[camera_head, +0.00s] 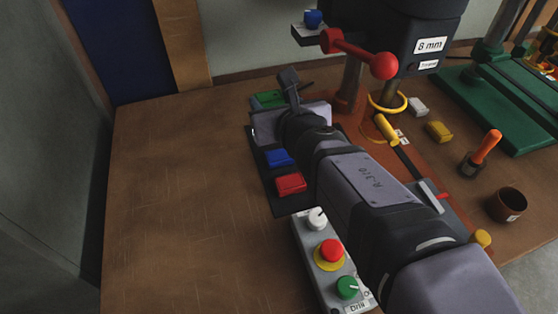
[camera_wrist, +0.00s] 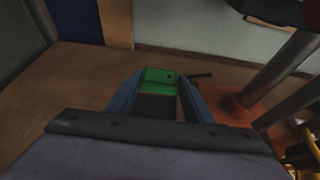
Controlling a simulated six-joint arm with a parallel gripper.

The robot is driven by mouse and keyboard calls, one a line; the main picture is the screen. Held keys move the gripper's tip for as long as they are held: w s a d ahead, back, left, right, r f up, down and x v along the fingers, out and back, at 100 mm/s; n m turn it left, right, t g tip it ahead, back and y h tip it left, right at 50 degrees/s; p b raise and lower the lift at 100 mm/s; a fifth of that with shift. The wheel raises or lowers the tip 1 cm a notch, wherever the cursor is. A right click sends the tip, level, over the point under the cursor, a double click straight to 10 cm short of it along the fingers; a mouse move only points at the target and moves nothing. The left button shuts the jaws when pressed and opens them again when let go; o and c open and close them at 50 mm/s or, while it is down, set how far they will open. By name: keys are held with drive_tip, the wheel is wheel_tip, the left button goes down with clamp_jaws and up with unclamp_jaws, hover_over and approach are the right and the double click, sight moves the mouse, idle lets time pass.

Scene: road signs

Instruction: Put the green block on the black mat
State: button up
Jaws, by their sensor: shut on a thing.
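The green block (camera_head: 267,99) lies at the far end of the black mat (camera_head: 292,206) in the head view. In the wrist view the green block (camera_wrist: 158,76) sits between the two fingertips of my gripper (camera_wrist: 159,86), which is shut on it. A dark surface shows between the fingers on the near side of the block. My gripper and wrist cover much of the mat's far part in the head view, so I cannot tell whether the block rests on the mat or is just above or beyond it.
A blue block (camera_head: 279,157) and a red block (camera_head: 291,184) lie on the mat. A control box (camera_head: 327,245) with buttons stands nearer. The drill press column (camera_head: 351,85) rises to the right. The wooden table (camera_head: 180,190) is clear on the left.

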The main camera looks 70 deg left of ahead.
drive_tip(key=b, duration=0.6)
hover_over(273, 146)
drive_tip(key=shift+f, duration=3.2)
drive_tip(key=shift+f+b, duration=1.8)
drive_tip(key=shift+b, duration=0.15)
drive_tip(key=shift+f, duration=0.1)
drive_tip(key=shift+f, duration=0.1)
drive_tip(key=o, duration=1.1)
